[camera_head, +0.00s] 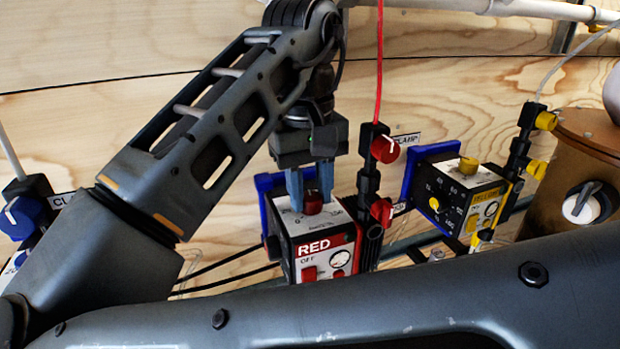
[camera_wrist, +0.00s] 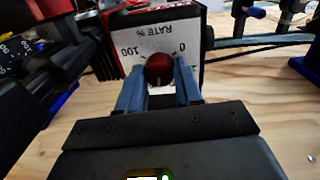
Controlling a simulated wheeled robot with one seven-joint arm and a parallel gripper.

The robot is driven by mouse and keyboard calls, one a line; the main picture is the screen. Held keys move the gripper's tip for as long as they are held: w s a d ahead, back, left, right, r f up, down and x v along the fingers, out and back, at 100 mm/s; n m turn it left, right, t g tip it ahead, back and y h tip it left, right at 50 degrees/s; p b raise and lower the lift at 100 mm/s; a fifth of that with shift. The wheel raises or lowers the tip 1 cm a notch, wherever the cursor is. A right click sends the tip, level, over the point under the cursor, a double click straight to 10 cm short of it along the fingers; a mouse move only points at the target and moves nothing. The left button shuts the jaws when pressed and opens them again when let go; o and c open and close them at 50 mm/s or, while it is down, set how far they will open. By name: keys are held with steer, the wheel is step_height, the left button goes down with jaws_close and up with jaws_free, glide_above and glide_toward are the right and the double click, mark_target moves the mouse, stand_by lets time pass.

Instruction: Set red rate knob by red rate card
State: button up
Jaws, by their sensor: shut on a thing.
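The red rate knob (camera_head: 313,203) sits on the white top face of the box labelled RED (camera_head: 328,243). In the wrist view the knob (camera_wrist: 159,69) stands below the word RATE %, with 100 on the left and 0 on the right. My gripper (camera_head: 311,187) points down from above, its two blue-grey fingers on either side of the knob. In the wrist view my gripper (camera_wrist: 159,88) is shut on the knob. The knob's pointer mark is not clear in either view. I cannot make out a red rate card.
A yellow-labelled box (camera_head: 465,200) stands to the right. A red clamp knob (camera_head: 385,149) and another red knob (camera_head: 382,212) sit close beside the red box. A blue knob (camera_head: 22,218) is at far left. A copper-coloured vessel (camera_head: 572,165) is at far right. Thin cables run behind the box.

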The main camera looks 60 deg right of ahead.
steer(key=m+p, duration=0.1)
steer(key=m, duration=1.1)
steer(key=shift+d+y, duration=0.1)
steer(key=shift+y, duration=0.2)
steer(key=shift+m, duration=0.3)
steer(key=o, duration=1)
steer(key=shift+o, duration=0.2)
